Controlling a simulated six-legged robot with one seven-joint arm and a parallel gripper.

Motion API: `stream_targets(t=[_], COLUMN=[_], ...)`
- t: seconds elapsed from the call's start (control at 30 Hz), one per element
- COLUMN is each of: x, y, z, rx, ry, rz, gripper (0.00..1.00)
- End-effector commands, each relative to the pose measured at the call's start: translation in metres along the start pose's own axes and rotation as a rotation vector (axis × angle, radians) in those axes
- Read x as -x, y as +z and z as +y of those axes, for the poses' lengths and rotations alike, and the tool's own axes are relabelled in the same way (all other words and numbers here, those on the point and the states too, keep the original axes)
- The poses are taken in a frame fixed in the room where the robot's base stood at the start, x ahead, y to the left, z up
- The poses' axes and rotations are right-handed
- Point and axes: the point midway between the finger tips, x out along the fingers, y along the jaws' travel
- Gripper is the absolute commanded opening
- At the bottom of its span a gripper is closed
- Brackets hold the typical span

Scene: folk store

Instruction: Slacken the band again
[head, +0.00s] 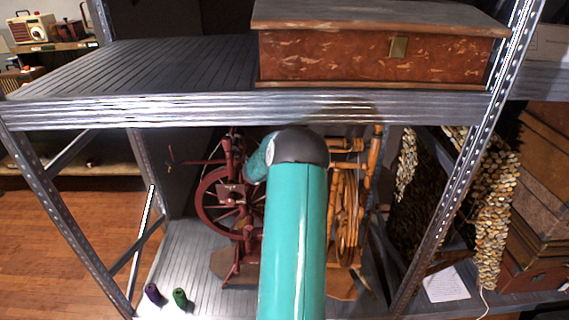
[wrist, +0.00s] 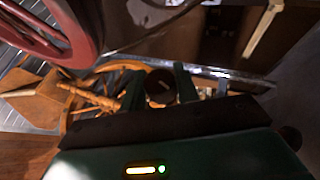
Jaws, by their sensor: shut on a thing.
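A dark red spinning wheel (head: 225,198) stands on the lower shelf. Its rim also shows at the upper left of the wrist view (wrist: 78,40). A light orange-brown spinning wheel (head: 347,215) stands to its right, partly hidden by my teal arm; part of it shows in the wrist view (wrist: 88,92). In the wrist view, my gripper (wrist: 159,92) has its dark green fingers shut on a round dark brown knob (wrist: 158,82). I cannot tell which wheel the knob belongs to. My gripper is hidden behind my arm in the head view. I cannot make out the band.
The upper shelf (head: 150,68) crosses above the wheels and carries a reddish wooden chest (head: 375,58). Metal posts (head: 60,205) flank the bay. A purple spool (head: 152,292) and a green spool (head: 180,297) stand at front left. Strings of shells (head: 490,205) hang at right.

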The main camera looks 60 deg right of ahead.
Motion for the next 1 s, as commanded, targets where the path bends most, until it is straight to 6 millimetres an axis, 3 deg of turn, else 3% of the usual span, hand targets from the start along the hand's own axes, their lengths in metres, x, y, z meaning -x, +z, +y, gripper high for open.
stream_targets(t=[0.4,1.0], x=[0.0004,0.0001], y=[0.0012,0.0012], z=[-0.0035,-0.003], rx=[0.068,0.083], ry=[0.16,0.192], rz=[-0.001,-0.002], gripper=[0.08,0.08])
